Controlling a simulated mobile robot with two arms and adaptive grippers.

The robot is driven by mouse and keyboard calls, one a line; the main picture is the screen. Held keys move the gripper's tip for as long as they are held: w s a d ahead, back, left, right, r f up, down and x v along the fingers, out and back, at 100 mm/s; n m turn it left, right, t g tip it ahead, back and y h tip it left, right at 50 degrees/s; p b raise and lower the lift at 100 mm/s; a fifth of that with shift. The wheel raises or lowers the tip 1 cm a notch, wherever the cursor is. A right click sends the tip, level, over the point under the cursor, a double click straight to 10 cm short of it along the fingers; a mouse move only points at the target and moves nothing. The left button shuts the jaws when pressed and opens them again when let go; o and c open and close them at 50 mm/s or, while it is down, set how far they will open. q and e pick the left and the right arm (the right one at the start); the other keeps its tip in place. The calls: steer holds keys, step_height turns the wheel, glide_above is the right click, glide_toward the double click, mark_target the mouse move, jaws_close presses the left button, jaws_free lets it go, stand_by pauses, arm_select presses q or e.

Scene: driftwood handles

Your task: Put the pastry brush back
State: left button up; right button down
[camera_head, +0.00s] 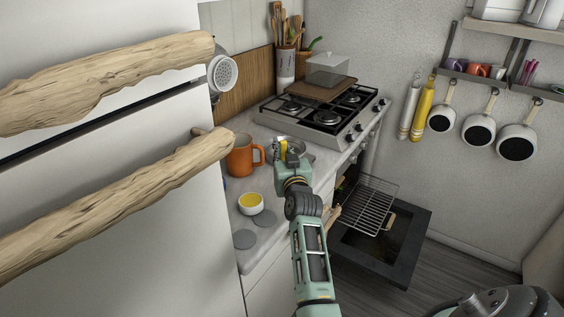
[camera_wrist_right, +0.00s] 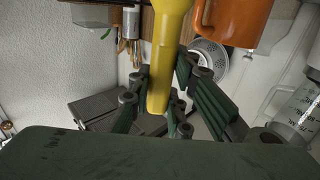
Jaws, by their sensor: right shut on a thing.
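My right gripper (camera_head: 287,158) is over the counter, just right of the orange mug. It is shut on a yellow handle, which I take to be the pastry brush (camera_head: 283,148). In the right wrist view the yellow handle (camera_wrist_right: 165,60) runs between the dark fingers (camera_wrist_right: 160,108); its far end leaves the top of the picture, so no bristles show. A metal bowl (camera_head: 298,150) is behind the gripper, partly hidden by it. A white utensil crock (camera_head: 285,68) with wooden tools stands at the back by the stove. My left gripper is not in view.
The orange mug (camera_head: 240,158) and a small bowl with yellow contents (camera_head: 250,203) stand on the counter (camera_head: 262,255). The gas stove (camera_head: 325,118) is behind. The oven door (camera_head: 385,245) hangs open with a rack (camera_head: 367,205) out. Driftwood fridge handles (camera_head: 110,205) jut in at left.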

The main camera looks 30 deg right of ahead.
steer(key=shift+w+f, duration=0.1)
steer(key=shift+f, duration=0.05)
step_height(320, 180, down, 4)
steer(key=shift+r+p, duration=0.25)
steer(key=shift+p, duration=0.05)
steer(key=shift+f, duration=0.4)
steer(key=c, duration=1.6)
jaws_free()
steer(key=shift+c, duration=0.2)
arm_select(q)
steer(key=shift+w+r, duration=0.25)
